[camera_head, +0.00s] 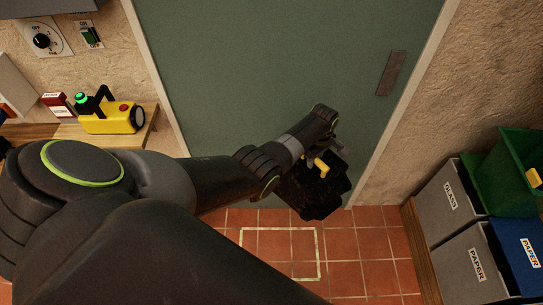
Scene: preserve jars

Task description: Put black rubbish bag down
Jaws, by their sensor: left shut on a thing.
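The black rubbish bag (312,195) hangs from my left gripper (314,158), which is shut on it near the yellow tie (321,167) at its top. The bag is in front of the grey-green door, above or near the tiled floor; I cannot tell whether its underside touches the tiles. A pale outlined rectangle (320,253) is marked on the floor below and to the left of the bag, partly hidden by my left arm. My right gripper is not in view.
Grey bins (450,203) labelled glass and paper, a green crate (505,165) and a blue box (518,252) stand at the right. A yellow lamp-like device (112,118) sits on a wooden shelf (137,138) at the left. Red floor tiles near the door are clear.

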